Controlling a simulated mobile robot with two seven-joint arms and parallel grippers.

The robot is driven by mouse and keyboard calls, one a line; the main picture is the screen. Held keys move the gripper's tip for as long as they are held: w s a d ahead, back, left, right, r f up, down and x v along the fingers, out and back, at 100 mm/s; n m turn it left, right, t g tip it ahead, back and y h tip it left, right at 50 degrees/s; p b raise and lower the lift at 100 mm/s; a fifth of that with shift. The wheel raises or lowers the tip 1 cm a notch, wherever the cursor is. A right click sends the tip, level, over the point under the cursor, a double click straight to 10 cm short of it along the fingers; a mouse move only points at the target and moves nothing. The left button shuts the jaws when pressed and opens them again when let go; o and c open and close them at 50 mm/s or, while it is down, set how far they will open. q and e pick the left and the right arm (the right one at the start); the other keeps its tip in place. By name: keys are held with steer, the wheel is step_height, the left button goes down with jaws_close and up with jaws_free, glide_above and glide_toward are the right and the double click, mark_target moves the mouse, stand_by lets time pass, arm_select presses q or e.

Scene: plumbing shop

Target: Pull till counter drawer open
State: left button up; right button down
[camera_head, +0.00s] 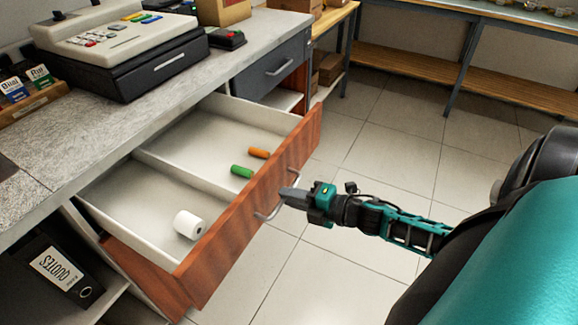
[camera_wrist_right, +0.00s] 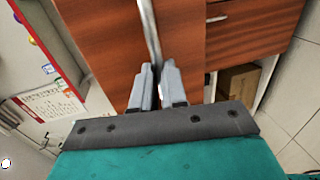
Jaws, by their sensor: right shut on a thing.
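The till counter drawer (camera_head: 228,236) has a reddish wood front and a pale inside with a divider. It stands well out from under the grey counter top (camera_head: 140,115). A metal bar handle (camera_head: 268,212) is on its front, and the handle also shows in the right wrist view (camera_wrist_right: 150,35). My right gripper (camera_head: 289,194) is at the drawer front, its fingers shut on the handle; its fingers also show in the right wrist view (camera_wrist_right: 158,72). The drawer holds a white paper roll (camera_head: 188,225), a green roll (camera_head: 242,171) and an orange roll (camera_head: 259,153). My left gripper is out of view.
A cash register (camera_head: 120,50) and a small card terminal (camera_head: 226,38) stand on the counter. A grey drawer (camera_head: 275,68) is beyond the open one. A black binder (camera_head: 62,270) is on the shelf below. The tiled floor (camera_head: 400,130) to the right is clear.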

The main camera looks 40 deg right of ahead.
steer(key=c, duration=1.2)
jaws_free()
steer(key=shift+o, duration=0.2)
steer(key=v, duration=1.2)
steer(key=shift+s+p, duration=0.4)
steer(key=shift+d, duration=0.15)
steer(key=a+f+m+g+h, duration=0.1)
steer(key=a+f+m+h, duration=0.1)
steer(key=a+m, duration=0.8)
steer(key=a+f+m+g+h, duration=0.1)
steer(key=a+f+m, duration=0.4)
steer(key=a+m, duration=0.5)
steer(key=shift+w+f+g+h, duration=0.25)
steer(key=shift+w+g+h, duration=0.15)
steer(key=shift+g, duration=0.4)
